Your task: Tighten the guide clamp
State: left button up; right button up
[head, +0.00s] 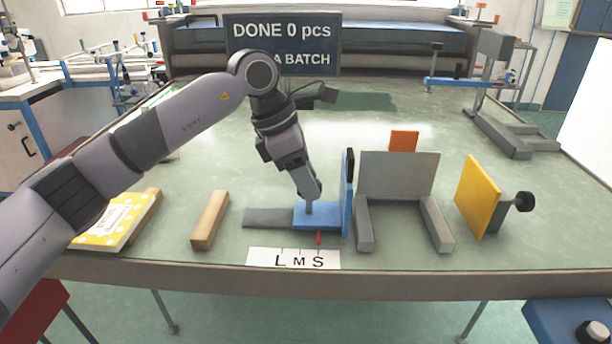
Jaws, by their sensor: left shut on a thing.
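The blue guide (335,215) sits on a flat grey rail (265,218), with an upright blue plate (347,180) at its right end. Its red pointer (318,238) stands above the S on the white L M S strip (293,260). My left gripper (310,198) points down onto the guide's top and is shut on the small grey clamp post (309,208) there. The fingers hide most of the clamp, so how tight it is cannot be seen. My right gripper is out of view.
Right of the guide stands a grey U-shaped fixture (398,176) with an orange block (403,141) behind it. A yellow plate with a black knob (481,197) is farther right. A wooden bar (210,220) and yellow booklet (115,222) lie left. A sign (282,45) stands at the back.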

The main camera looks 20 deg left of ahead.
pick_arm(q)
jog(key=m+g, duration=0.1)
jog(key=m, duration=0.1)
jog(key=m+g+p, duration=0.1)
jog(key=m, duration=0.2)
jog(key=shift+w+r, duration=0.2)
jog(key=shift+w+m+g+p, duration=0.1)
jog(key=shift+m+g+p, duration=0.7)
jog(key=shift+m, duration=1.7)
jog(key=shift+f, duration=0.1)
jog(key=o, duration=1.1)
jog(key=shift+c, duration=0.2)
jog(key=v, duration=0.7)
jog(key=shift+b, duration=0.45)
